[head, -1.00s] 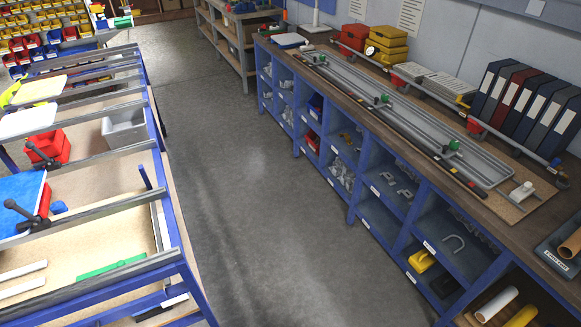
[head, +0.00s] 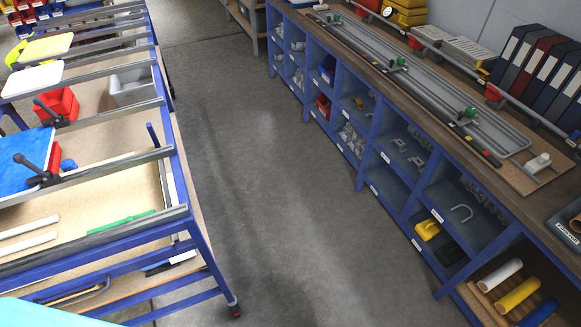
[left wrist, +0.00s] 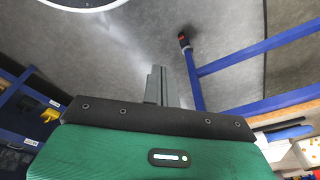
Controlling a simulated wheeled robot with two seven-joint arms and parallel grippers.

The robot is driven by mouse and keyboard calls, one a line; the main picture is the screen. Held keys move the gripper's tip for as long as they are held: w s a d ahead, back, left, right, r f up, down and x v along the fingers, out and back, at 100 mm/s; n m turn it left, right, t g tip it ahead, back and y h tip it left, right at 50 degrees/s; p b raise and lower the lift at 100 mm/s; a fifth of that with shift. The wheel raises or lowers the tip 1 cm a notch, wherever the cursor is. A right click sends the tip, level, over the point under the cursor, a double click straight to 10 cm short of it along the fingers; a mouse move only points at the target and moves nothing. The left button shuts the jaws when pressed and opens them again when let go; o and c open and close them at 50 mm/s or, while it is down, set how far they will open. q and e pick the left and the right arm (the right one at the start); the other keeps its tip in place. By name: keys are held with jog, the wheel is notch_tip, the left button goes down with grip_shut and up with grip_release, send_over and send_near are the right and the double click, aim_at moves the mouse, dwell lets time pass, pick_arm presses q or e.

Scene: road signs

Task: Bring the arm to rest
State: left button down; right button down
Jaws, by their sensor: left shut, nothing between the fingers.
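My left gripper (left wrist: 162,86) shows in the left wrist view, its grey fingers together and nothing between them. It hangs over the grey floor, beside a blue table leg (left wrist: 193,75) and clear of it in the picture. No gripper shows in the head view. My right gripper is in neither view.
A blue-framed bench (head: 180,190) with grey rails stands at the left, holding red bins (head: 57,105) and a green strip (head: 120,221). A long blue shelf unit (head: 375,130) with a wooden top runs along the right. The floor (head: 250,150) between them is clear.

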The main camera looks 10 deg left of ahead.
pick_arm(q)
jog(key=s+a+f+g+b, duration=0.1)
jog(key=s+a+f, duration=0.2)
jog(key=s+f, duration=1.4)
jog(key=shift+s+a+f, duration=0.15)
jog(key=shift+f, duration=0.1)
